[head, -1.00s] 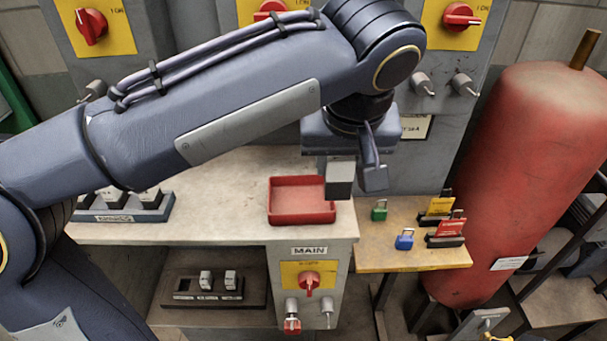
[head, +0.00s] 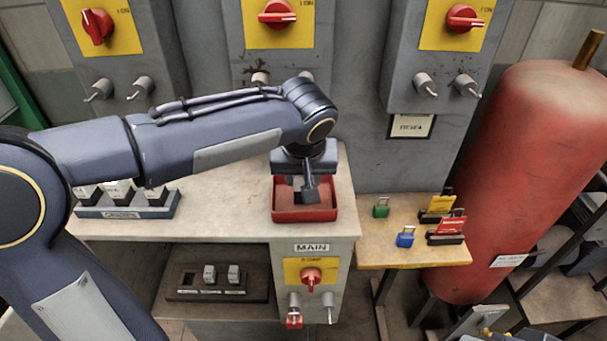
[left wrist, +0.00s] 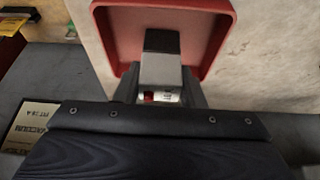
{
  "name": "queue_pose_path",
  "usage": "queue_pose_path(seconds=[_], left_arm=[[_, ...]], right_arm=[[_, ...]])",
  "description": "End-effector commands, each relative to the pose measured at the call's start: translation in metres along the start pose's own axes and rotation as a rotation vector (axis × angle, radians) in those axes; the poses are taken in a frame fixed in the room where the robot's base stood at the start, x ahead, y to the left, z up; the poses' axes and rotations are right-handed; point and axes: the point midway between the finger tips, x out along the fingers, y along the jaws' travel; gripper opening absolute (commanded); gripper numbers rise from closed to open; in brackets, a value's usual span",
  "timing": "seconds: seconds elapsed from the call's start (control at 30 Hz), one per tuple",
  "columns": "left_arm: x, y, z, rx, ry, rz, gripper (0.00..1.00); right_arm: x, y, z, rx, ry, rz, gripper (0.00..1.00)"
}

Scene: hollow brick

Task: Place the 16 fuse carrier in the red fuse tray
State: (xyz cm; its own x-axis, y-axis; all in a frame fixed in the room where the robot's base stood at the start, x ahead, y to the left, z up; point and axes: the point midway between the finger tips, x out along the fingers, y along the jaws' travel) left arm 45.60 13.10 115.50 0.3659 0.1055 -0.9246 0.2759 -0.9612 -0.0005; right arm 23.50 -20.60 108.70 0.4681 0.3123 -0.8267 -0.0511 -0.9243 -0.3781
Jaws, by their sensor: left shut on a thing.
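The red fuse tray (head: 305,214) sits on the bench top near its right front corner. It also shows in the left wrist view, where its red rim (left wrist: 222,42) surrounds the fingertips. My left gripper (head: 306,190) points down over the tray. In the left wrist view it is shut on a fuse carrier (left wrist: 160,68), a pale grey block with a dark end and a red-and-white part near the fingers. The carrier's number cannot be read. Whether it touches the tray floor cannot be told. My right gripper is not in view.
A blue-grey rack (head: 125,212) with several carriers stands at the left on the bench. A dark fuse base (head: 205,290) with two carriers is on the lower shelf. Padlocks (head: 405,237) and tags stand on a side shelf beside a red cylinder (head: 540,170).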

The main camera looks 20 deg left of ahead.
Motion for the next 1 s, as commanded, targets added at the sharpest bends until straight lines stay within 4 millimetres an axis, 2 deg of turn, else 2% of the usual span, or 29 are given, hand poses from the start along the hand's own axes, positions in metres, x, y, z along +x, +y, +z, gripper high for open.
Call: queue_pose_path(seconds=[0.33,0.37,0.53,0.83,1.0], left_arm=[[0.004,0.000,0.002,0.000,0.001,0.001,0.11],[0.004,0.000,0.002,0.000,0.001,0.001,0.37],[0.003,0.000,0.001,0.000,0.001,0.001,0.58],[0.000,0.000,0.000,0.000,0.001,0.001,0.58],[-0.018,0.001,-0.001,-0.001,0.005,0.003,0.58]], right_arm=[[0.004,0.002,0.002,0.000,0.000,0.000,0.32],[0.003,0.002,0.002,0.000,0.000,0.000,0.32],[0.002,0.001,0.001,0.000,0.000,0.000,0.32],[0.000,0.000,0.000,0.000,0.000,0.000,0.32],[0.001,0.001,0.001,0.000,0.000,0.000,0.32]])
